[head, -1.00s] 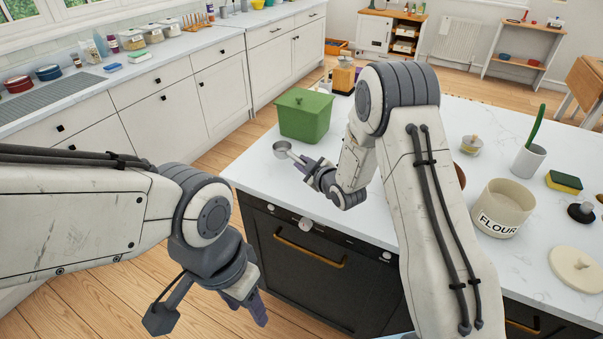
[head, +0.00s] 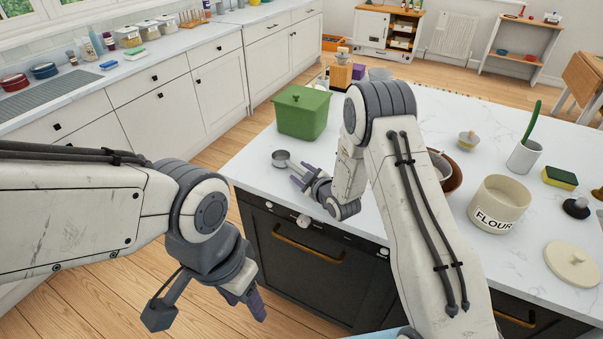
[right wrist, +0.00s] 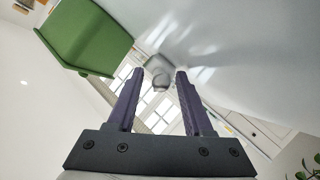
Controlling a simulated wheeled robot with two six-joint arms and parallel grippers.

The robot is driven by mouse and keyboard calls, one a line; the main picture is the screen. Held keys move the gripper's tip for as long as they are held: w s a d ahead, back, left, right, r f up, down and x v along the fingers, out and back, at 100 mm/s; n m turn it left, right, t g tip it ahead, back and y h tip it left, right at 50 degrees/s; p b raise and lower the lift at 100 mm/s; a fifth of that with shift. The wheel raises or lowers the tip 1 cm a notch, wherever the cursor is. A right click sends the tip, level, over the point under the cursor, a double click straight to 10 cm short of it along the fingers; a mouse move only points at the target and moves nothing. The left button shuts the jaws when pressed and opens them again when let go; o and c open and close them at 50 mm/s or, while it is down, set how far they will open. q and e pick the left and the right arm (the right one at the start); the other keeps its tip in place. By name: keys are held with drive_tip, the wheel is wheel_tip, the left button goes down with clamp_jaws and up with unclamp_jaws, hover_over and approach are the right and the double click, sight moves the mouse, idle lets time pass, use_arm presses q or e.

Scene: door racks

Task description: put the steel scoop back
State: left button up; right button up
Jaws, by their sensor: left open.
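The steel scoop (head: 281,158) is at the near left part of the white counter, close to its front edge, with its handle side toward my right gripper. In the right wrist view the scoop (right wrist: 158,68) shows just beyond the gap between the fingertips. My right gripper (head: 297,174) is open, its two purple fingers spread and apart from the cup. I cannot tell whether the handle's end lies between them. My left gripper (head: 246,302) is open and empty, low over the floor in front of the counter. The FLOUR canister (head: 496,212) stands open on the right.
A green lidded box (head: 302,112) stands behind the scoop; it also shows in the right wrist view (right wrist: 85,35). A round cream lid (head: 572,264), a sponge (head: 560,178) and a white pot (head: 524,155) are at the right. Brown bowls (head: 452,172) are partly behind my right arm.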

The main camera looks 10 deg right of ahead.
drive_tip(key=shift+r, duration=0.15)
drive_tip(key=shift+s+d, duration=0.1)
drive_tip(key=shift+s, duration=0.1)
drive_tip(key=b+v, duration=0.2)
drive_tip(key=v, duration=0.9)
drive_tip(key=shift+s+d+r, duration=0.1)
drive_tip(key=shift+s, duration=0.1)
drive_tip(key=s+a+r+g+h, duration=0.1)
drive_tip(key=s+a+r+g, duration=0.1)
drive_tip(key=s+a+g, duration=0.3)
drive_tip(key=s+a+r+m+g+h, duration=0.1)
drive_tip(key=s+r+g, duration=0.1)
drive_tip(key=s, duration=0.7)
drive_tip(key=s+a+r+m+g, duration=0.1)
drive_tip(key=s+r+g, duration=0.1)
drive_tip(key=s, duration=0.7)
drive_tip(key=s+a+r+m+g+h, duration=0.1)
drive_tip(key=s+g, duration=0.3)
drive_tip(key=s, duration=0.5)
drive_tip(key=shift+s+a+r+m+h, duration=0.35)
drive_tip(key=shift+a+r+m, duration=0.25)
drive_tip(key=shift+r, duration=0.3)
drive_tip(key=shift+d, duration=0.15)
